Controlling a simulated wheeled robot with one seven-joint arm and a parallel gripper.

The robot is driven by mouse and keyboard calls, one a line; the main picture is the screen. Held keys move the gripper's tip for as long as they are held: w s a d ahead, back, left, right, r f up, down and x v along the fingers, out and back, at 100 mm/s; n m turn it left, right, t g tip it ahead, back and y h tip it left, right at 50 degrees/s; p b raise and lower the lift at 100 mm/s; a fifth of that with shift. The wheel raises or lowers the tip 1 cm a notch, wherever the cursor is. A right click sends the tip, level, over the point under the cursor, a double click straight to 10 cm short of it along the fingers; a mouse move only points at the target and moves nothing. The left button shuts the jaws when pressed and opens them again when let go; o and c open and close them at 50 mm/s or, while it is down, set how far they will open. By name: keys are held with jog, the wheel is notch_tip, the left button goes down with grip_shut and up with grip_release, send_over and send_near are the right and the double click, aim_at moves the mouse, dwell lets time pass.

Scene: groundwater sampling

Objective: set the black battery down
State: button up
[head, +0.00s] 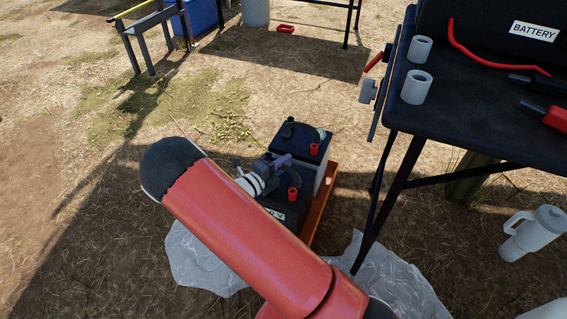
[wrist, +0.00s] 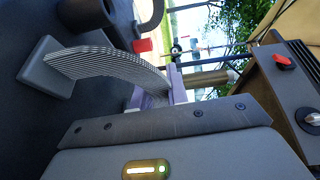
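The near black battery (head: 264,200) shows partly behind my red arm in the head view, with a red terminal cap, a pale label and a curved carry strap. My gripper (head: 283,161) is at the top of this strap. In the wrist view the ribbed grey strap (wrist: 110,65) runs between the purple fingertips (wrist: 164,92), and the gripper looks shut on it. The battery's dark top (wrist: 40,110) fills the left of that view. A second black battery (head: 292,138) stands just behind. The near battery's underside is hidden, so I cannot tell whether it touches a surface.
An orange tray edge (head: 319,206) runs along the batteries' right side. A crumpled clear sheet (head: 200,268) lies on the ground. A black table (head: 450,110) with a BATTERY sign stands at right, its leg close to the tray. Open dry ground lies left.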

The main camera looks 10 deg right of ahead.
jog(key=o, duration=0.3)
jog(key=shift+r, duration=0.1)
